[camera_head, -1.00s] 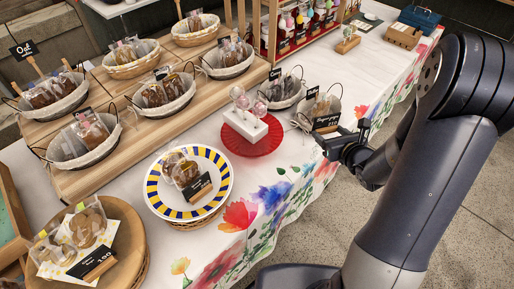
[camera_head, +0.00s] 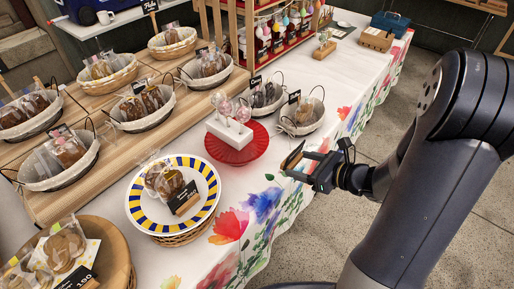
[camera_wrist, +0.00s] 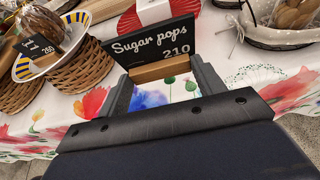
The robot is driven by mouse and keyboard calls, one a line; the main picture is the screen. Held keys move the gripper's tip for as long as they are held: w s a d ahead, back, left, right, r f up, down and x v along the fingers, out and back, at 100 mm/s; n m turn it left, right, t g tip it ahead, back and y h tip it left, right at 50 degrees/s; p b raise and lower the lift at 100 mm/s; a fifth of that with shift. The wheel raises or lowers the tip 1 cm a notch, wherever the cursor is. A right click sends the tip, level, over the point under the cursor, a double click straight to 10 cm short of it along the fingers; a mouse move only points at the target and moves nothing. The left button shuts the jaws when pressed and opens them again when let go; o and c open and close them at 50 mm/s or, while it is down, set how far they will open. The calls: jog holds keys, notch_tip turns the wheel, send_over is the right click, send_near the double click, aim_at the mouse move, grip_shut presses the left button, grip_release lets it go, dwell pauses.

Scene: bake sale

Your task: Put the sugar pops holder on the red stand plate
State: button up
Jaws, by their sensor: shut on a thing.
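The sugar pops holder (camera_wrist: 165,70) is a small wooden block bearing a black "Sugar pops 210" card (camera_wrist: 150,42). My gripper (camera_wrist: 164,82) is shut on its wooden block in the wrist view. In the head view my gripper (camera_head: 304,172) holds the holder (camera_head: 293,156) in the air near the table's front edge, right of and in front of the red stand plate (camera_head: 237,155). The round red plate carries a white block with pink pops (camera_head: 230,122). In the wrist view the red plate (camera_wrist: 127,24) shows partly behind the card.
A blue-and-yellow striped plate (camera_head: 140,205) with cookies and a price card stands left of the red plate. Lined baskets (camera_head: 303,130) stand just behind and right of it. Flowered white cloth (camera_head: 250,185) lies bare in front.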

aim_at(295, 156)
jog(key=w+a, duration=0.3)
jog(key=a, duration=0.1)
jog(key=w+a, duration=0.3)
jog(key=a, duration=0.1)
jog(key=w+a+p, duration=0.1)
jog(key=w+a, duration=0.2)
jog(key=shift+w+a, duration=0.1)
jog(key=shift+a, duration=0.3)
jog(key=shift+f, duration=1.75)
jog(key=shift+f, duration=0.2)
jog(key=o, duration=1.2)
jog(key=shift+r, duration=0.1)
jog(key=shift+r, duration=0.15)
jog(key=v, duration=1.2)
